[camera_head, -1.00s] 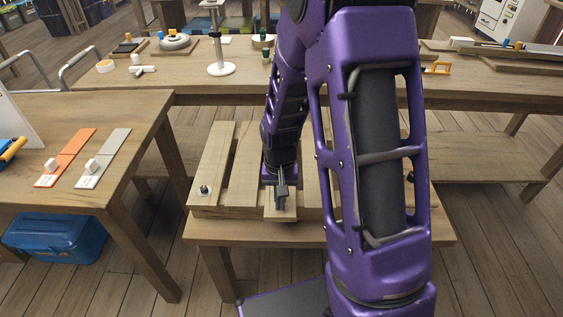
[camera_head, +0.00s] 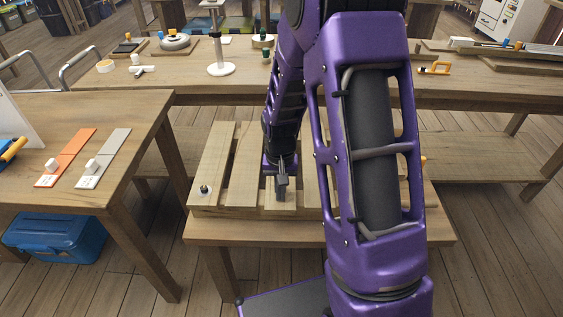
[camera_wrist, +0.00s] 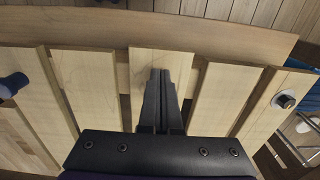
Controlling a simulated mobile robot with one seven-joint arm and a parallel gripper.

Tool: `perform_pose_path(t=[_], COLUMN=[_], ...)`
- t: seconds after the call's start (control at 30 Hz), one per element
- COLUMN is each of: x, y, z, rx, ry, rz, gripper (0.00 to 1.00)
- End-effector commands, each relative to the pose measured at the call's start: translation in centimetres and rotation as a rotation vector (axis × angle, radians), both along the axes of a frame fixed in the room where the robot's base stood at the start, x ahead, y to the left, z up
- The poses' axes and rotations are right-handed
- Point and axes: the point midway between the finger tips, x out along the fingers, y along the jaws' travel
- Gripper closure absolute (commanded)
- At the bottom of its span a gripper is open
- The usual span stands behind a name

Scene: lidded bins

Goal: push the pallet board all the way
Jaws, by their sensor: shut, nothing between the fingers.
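The pallet (camera_head: 240,211) is a row of pale wooden slats on a low table in the head view. Its middle board (camera_head: 272,201) lies between neighbouring slats, its near end roughly level with theirs. The board also shows in the wrist view (camera_wrist: 180,58). My gripper (camera_head: 281,194) is shut and empty, pointing down over the near part of this board. In the wrist view its fingertips (camera_wrist: 160,72) are closed together over the board. I cannot tell whether they touch it. My arm hides the right part of the pallet.
The low table (camera_head: 225,232) has a bare front strip. A side table (camera_head: 120,115) with orange and grey strips is left. A long workbench (camera_head: 300,88) with tools stands behind.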

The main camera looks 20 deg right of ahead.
Motion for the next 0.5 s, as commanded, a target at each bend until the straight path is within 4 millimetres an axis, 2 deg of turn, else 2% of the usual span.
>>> perform_pose_path(t=[0.3, 0.5], x=[0.96, 0.60], y=[-0.32, -0.20], z=[0.05, 0.03], rx=[-0.001, 0.000], ry=[-0.002, -0.001], rz=[-0.001, 0.000], gripper=[1.00, 1.00])
